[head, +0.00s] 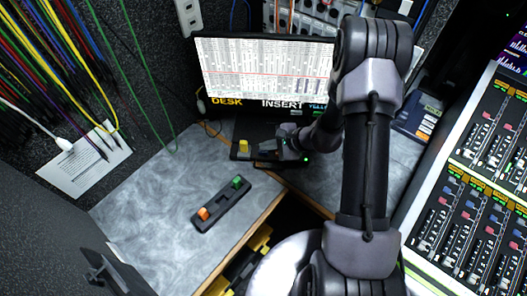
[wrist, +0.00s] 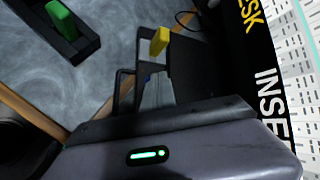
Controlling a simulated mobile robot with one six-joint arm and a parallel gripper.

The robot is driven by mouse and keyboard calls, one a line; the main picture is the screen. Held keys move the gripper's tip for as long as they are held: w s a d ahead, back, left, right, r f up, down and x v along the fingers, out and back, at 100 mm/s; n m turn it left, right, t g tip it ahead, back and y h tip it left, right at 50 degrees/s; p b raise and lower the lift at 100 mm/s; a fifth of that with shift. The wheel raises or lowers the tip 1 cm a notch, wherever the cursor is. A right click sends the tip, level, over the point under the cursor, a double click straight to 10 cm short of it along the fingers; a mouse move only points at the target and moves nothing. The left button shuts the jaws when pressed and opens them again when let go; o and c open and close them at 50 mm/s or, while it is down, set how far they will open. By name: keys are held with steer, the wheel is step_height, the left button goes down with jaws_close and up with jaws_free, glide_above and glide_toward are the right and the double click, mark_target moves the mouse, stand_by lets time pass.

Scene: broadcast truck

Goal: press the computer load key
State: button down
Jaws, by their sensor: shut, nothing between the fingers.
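A black key box with a yellow key (head: 244,146) stands below the monitor in the head view. The yellow key also shows near the top middle of the wrist view (wrist: 159,41). A second black box on the grey desk carries an orange key (head: 203,213) and a green key (head: 237,182); the green one also shows at upper left in the wrist view (wrist: 61,17). I can read no label naming the computer load key. My gripper (head: 268,147) is shut and empty, low over the first box, right of the yellow key. My gripper body hides part of that box.
The monitor (head: 265,70) reads DESK and INSERT along its lower edge and stands close behind my gripper. A mixing console (head: 475,190) is at the right. Cables (head: 60,60) and a paper sheet (head: 88,160) are at the left. The desk's left part (head: 150,205) is clear.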

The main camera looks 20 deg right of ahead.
mark_target(266, 153)
steer(key=shift+f+b, duration=0.4)
steer(key=shift+b, duration=0.1)
steer(key=shift+s+f+b, duration=0.1)
steer(key=shift+f+b, duration=0.35)
steer(key=shift+b, duration=0.2)
stand_by(0.8)
steer(key=shift+r+p, duration=0.35)
steer(key=shift+r, duration=0.45)
steer(key=shift+r+p, duration=1.4)
steer(key=shift+r, duration=1.15)
